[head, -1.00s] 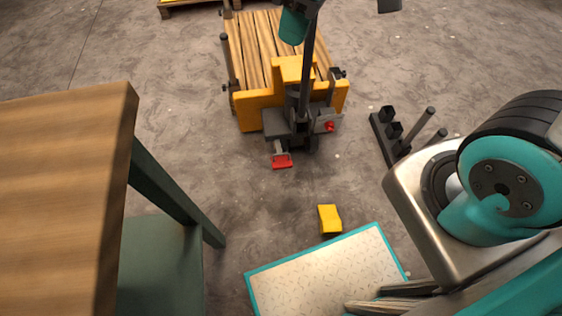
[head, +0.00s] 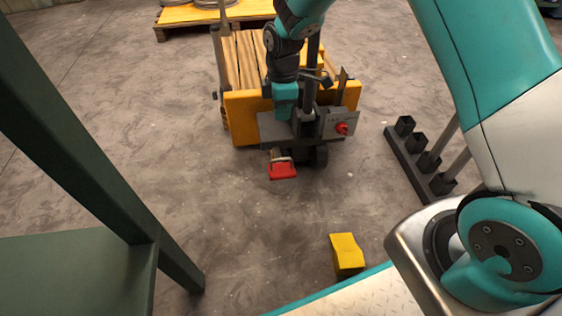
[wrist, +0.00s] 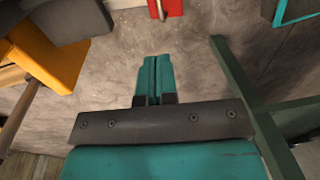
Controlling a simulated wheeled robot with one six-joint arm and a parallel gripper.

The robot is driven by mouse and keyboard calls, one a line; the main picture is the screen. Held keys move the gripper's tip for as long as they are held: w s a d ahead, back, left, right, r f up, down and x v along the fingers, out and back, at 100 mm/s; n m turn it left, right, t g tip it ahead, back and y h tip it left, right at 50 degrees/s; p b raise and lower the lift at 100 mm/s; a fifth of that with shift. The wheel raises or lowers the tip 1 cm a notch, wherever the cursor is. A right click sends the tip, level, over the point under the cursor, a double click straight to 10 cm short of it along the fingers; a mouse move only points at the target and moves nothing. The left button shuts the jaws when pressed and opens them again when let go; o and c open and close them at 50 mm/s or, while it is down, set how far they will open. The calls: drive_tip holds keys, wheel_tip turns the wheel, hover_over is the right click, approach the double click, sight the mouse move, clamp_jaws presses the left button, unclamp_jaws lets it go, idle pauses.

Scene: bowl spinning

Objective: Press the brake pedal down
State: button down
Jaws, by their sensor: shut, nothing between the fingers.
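The red brake pedal (head: 283,171) sticks out low at the near end of the yellow cart (head: 243,117), close above the floor. A red part with a metal rod, likely this pedal, shows at the top edge of the wrist view (wrist: 172,7), partly cut off. My gripper (wrist: 155,60) is shut and empty, its two teal fingers side by side. They are apart from the red part in the picture, with floor behind them. In the head view my arm reaches down over the cart's near end, above the pedal; the fingertips are not clear there.
A grey panel with a red knob (head: 342,128) is right of the dark mast. A yellow block (head: 347,253) lies on the floor nearer me. A dark rack (head: 421,167) stands right of the cart. A green table leg (head: 177,263) is at left. Floor before the pedal is clear.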

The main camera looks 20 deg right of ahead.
sight(281, 159)
idle(0.3)
drive_tip(key=f+b, duration=0.2)
drive_tip(key=f, duration=0.2)
drive_tip(key=f+b, duration=0.3)
drive_tip(key=f, duration=0.2)
drive_tip(key=s+f+b, duration=0.1)
drive_tip(key=f+b, duration=0.2)
drive_tip(key=f, duration=0.2)
drive_tip(key=shift+a, duration=0.3)
